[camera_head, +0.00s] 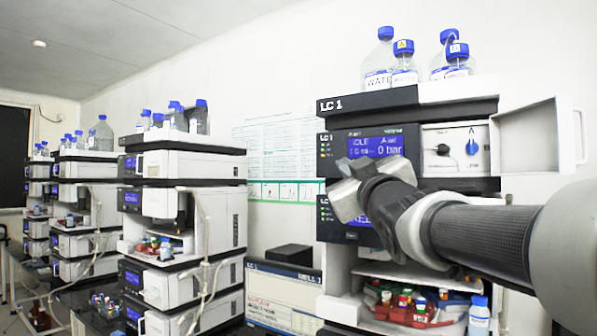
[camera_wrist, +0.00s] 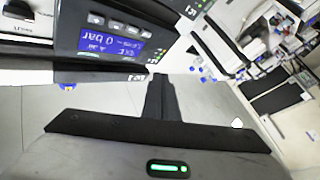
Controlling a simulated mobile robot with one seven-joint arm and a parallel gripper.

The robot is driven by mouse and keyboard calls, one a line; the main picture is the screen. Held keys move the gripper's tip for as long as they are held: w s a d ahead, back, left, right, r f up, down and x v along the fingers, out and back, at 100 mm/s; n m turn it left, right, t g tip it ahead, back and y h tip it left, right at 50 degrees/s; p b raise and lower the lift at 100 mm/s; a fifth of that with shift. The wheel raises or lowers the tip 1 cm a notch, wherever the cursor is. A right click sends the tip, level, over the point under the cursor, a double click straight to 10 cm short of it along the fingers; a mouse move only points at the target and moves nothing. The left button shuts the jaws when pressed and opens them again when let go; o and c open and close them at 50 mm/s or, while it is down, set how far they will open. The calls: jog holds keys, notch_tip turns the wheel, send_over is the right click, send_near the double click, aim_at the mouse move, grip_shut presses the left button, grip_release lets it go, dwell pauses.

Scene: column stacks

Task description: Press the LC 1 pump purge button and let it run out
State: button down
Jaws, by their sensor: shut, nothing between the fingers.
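The LC 1 stack stands at the right in the head view, with its name on the black top panel (camera_head: 375,101). Its pump module has a lit blue display (camera_head: 376,147) reading IDLE and 0 bar; the display also shows upside down in the wrist view (camera_wrist: 110,38). Small marks and indicators (camera_head: 324,146) sit left of the display; I cannot make out which one is the purge button. My gripper (camera_wrist: 160,76) is shut and empty. In the head view it is in front of the stack, just below the display, and hides part of the front. I cannot tell any contact.
Bottles (camera_head: 404,62) stand on top. A tray of vials (camera_head: 420,306) sits below my arm. Other stacks (camera_head: 190,165) stand to the left.

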jog(key=w+d+p, duration=0.5)
jog(key=w, duration=0.2)
dwell(0.5)
jog(key=shift+w+d, duration=0.15)
dwell(1.8)
jog(key=shift+w+d, duration=0.2)
jog(key=shift+w, duration=0.05)
jog(key=shift+w+d+p, duration=0.25)
jog(key=shift+w+p, duration=0.05)
jog(key=shift+p, duration=0.05)
dwell(0.7)
jog(key=shift+s+a+f, duration=0.1)
jog(key=shift+s+a+b, duration=0.4)
jog(key=shift+s+b, duration=0.15)
jog(key=shift+b, duration=0.1)
